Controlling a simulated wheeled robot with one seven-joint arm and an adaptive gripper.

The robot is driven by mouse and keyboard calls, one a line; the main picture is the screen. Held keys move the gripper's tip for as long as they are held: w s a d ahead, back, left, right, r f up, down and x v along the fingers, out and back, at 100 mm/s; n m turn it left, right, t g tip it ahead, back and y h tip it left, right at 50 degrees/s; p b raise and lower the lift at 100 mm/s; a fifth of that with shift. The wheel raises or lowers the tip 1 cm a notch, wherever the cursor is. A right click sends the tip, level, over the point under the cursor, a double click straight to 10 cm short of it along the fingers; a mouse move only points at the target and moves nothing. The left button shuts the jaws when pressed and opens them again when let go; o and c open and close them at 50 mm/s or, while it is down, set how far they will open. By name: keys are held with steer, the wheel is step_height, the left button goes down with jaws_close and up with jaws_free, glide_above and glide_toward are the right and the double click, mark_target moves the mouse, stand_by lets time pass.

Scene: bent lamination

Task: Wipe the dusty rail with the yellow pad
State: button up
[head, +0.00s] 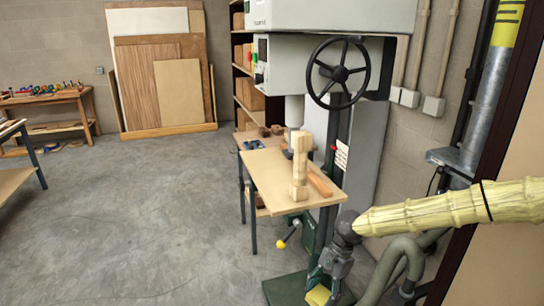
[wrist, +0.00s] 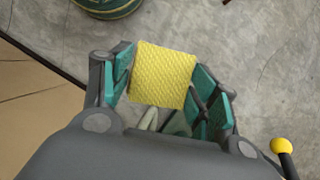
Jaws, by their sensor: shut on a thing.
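My gripper (head: 326,284) is low at the bottom of the head view, in front of the machine's column. In the wrist view my gripper (wrist: 164,85) has its teal-lined fingers on either side of the yellow pad (wrist: 162,74) and is shut on it. The pad is square with a woven texture. A small part of the pad (head: 317,296) also shows at the gripper's lower end in the head view. I cannot make out a dusty rail for certain in either view.
A dark-edged tan panel (head: 505,240) is close at right. The grey floor (head: 130,220) at left is open.

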steer(key=s+d+f+n+g+h, duration=0.1)
steer(key=s+d+f+n+h, duration=0.1)
steer(key=s+n, duration=0.4)
step_height(320, 180, down, 2)
steer(key=n+h, duration=0.1)
steer(key=n, duration=0.3)
steer(key=shift+d+f+g+h, duration=0.2)
steer(key=shift+d+g+h, duration=0.1)
steer(key=shift+d+g, duration=0.1)
steer(key=shift+s, duration=0.15)
